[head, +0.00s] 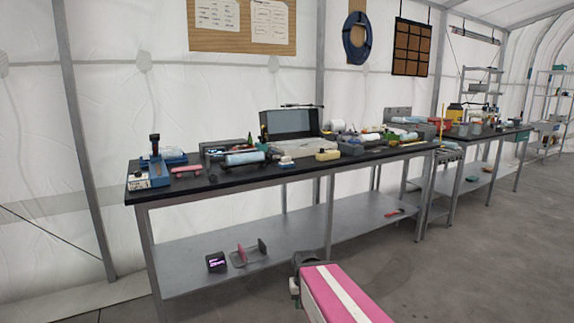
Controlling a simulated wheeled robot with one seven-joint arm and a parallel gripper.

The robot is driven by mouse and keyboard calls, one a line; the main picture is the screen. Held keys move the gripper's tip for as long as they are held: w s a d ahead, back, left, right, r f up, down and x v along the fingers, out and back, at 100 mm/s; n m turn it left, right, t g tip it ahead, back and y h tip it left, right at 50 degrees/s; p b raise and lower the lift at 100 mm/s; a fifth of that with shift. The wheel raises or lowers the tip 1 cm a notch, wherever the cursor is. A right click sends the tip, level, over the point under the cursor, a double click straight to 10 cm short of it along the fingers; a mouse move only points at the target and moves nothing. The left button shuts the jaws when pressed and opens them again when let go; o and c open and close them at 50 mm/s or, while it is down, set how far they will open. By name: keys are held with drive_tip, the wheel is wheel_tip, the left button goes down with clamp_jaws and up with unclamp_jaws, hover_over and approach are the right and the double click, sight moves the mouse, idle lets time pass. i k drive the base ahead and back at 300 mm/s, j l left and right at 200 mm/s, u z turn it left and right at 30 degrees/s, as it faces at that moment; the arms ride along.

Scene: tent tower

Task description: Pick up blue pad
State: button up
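A flat blue thing (173,158) lies at the left end of the near dark-topped table (225,183). It is partly hidden behind a small blue-and-white device (158,175) with a dark upright part. It may be the blue pad, but it is too small to be sure. A small teal piece (471,179) lies on the lower shelf of the farther table. My pink arm with a white stripe shows at the bottom, in front of the near table and well below its top. My gripper's fingers do not show.
The tabletop is crowded with a light-blue roll (245,158), an open grey case (291,124), a yellowish block (327,155) and several tools. The lower shelf (300,235) holds a dark box (216,262) and a bracket-like piece (248,252). Floor (480,260) at right is clear.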

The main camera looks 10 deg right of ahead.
sight(286, 163)
drive_tip(key=i+l+z, duration=0.3)
drive_tip(key=i+l, duration=0.45)
drive_tip(key=i, duration=0.1)
